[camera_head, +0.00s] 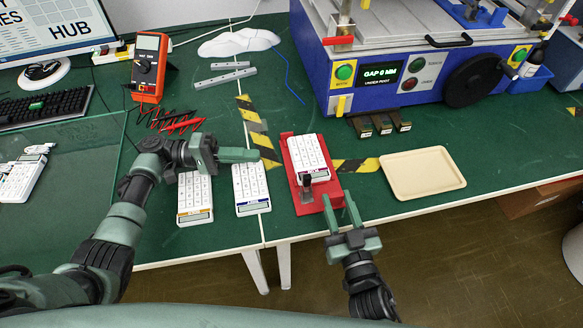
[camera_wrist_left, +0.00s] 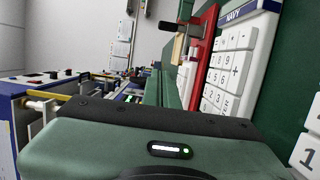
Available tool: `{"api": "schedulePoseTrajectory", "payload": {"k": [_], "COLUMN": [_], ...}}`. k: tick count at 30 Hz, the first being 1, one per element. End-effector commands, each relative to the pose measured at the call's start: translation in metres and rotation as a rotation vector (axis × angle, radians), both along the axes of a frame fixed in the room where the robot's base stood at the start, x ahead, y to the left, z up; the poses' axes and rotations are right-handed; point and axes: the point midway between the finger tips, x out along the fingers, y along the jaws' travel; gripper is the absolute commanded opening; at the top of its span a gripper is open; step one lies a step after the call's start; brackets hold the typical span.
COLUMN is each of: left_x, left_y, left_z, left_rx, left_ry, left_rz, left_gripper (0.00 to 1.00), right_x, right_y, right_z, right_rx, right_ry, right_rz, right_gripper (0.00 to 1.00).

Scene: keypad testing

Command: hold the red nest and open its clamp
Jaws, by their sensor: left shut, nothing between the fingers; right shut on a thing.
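The red nest (camera_head: 309,205) lies on the green table with a white keypad (camera_head: 307,152) in it. Its clamp (camera_head: 306,188), with a dark upright part, stands at the near end, over the keypad's near edge. My right gripper (camera_head: 335,197) is shut on the nest's near right edge. My left gripper (camera_head: 258,155) is shut and empty, above the table to the left of the nest, apart from it. In the left wrist view, the red nest (camera_wrist_left: 203,40) shows beyond the finger, with the clamp's black handle (camera_wrist_left: 168,27) sticking out. Whether the clamp presses on the keypad is unclear.
A navy-labelled keypad (camera_head: 250,186) and a yellow-labelled keypad (camera_head: 195,200) lie left of the nest. A beige tray (camera_head: 423,174) lies to the right. The blue test machine (camera_head: 420,70), dark blocks (camera_head: 381,123) and a multimeter (camera_head: 148,66) stand behind.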

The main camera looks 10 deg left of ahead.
Motion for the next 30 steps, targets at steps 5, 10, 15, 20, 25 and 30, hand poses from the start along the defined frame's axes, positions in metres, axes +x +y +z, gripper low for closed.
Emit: {"api": "schedulePoseTrajectory", "payload": {"k": [5,10,15,20,25,30], "left_x": [0.001,0.002,0.005,-0.001,-0.022,-0.03], "left_y": [-0.011,-0.041,-0.078,-0.103,-0.109,-0.111], "left_z": [0.0,0.0,0.001,-0.001,-0.001,0.0], "left_rx": [-0.001,-0.003,-0.003,0.001,0.001,0.0], "left_ry": [-0.002,-0.002,-0.003,-0.002,-0.002,-0.003], "left_rz": [-0.001,-0.003,-0.001,0.0,0.001,0.002], "left_gripper": [0.0,0.0,0.0,0.0,0.0,0.0], "right_x": [0.0,0.0,0.0,0.0,0.0,0.0], "right_y": [-0.001,-0.001,-0.001,-0.001,-0.001,-0.001], "right_z": [0.0,0.0,0.0,0.0,0.0,0.0], "right_rx": [-0.001,-0.001,-0.001,-0.001,-0.001,-0.001], "right_ry": [0.001,0.001,0.001,0.001,0.001,0.001], "right_rz": [-0.002,-0.002,-0.002,-0.002,-0.003,-0.002], "right_gripper": [0.0,0.0,0.0,0.0,0.0,0.0]}}
